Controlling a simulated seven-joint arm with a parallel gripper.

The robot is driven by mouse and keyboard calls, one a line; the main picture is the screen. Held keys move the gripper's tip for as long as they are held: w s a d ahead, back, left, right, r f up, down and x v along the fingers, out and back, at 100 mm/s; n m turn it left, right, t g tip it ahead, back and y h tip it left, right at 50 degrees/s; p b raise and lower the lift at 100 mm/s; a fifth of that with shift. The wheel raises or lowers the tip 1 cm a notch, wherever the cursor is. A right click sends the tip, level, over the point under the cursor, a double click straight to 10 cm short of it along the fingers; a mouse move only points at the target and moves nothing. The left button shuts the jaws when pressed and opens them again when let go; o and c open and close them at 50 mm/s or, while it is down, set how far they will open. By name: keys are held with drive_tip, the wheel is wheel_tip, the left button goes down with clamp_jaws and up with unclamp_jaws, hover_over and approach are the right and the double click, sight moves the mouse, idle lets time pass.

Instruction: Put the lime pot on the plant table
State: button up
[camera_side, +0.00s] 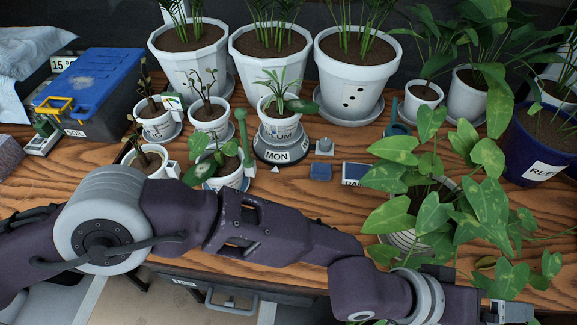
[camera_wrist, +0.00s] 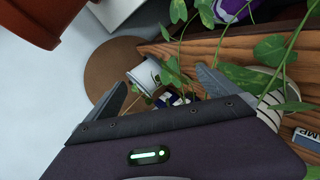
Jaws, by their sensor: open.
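The plant table (camera_side: 295,203) is a wooden top crowded with potted plants; its edge also shows in the wrist view (camera_wrist: 215,42). In the wrist view a small white pot (camera_wrist: 146,74) with a thin-stemmed plant is tilted in the picture, beyond the table's edge and in front of a round brown mat. I cannot read a lime label on it. My gripper (camera_wrist: 165,88) is open, with its fingertips on either side of this pot in the picture; contact is not visible. In the side view my wrist is at the lower right and the fingertips are out of sight.
A broad-leaved plant (camera_side: 425,205) spreads over the table's right side near my wrist. A dark blue pot (camera_side: 540,150) stands behind it. A terracotta pot (camera_wrist: 38,22) is at the wrist view's upper left. Some bare wood lies at the table's front middle.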

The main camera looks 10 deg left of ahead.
drive_tip(key=w+a+r+n+t, duration=0.15)
drive_tip(key=w+n+t, duration=0.25)
drive_tip(key=w+n, duration=0.45)
drive_tip(key=w+d+r+n+t, duration=0.1)
drive_tip(key=w+r+n+t, duration=0.2)
drive_tip(key=w+n+t, duration=0.35)
drive_tip(key=w+a+f+n+t+y, duration=0.25)
drive_tip(key=w+a+n+y, duration=0.25)
drive_tip(key=w+a+n, duration=0.65)
drive_tip(key=n+g+y, duration=0.6)
drive_tip(key=n+y, duration=1.1)
drive_tip(key=n, duration=0.3)
approach(232, 186)
drive_tip(key=shift+w+a+f, duration=0.25)
drive_tip(key=shift+w+a, duration=0.2)
drive_tip(key=shift+w, duration=0.35)
drive_tip(key=x, duration=1.1)
drive_tip(key=shift+a+f, duration=0.25)
drive_tip(key=shift+a, duration=0.1)
drive_tip(key=shift+f, duration=0.15)
drive_tip(key=shift+c, duration=0.6)
drive_tip(key=shift+s, duration=0.1)
drive_tip(key=c, duration=1.3)
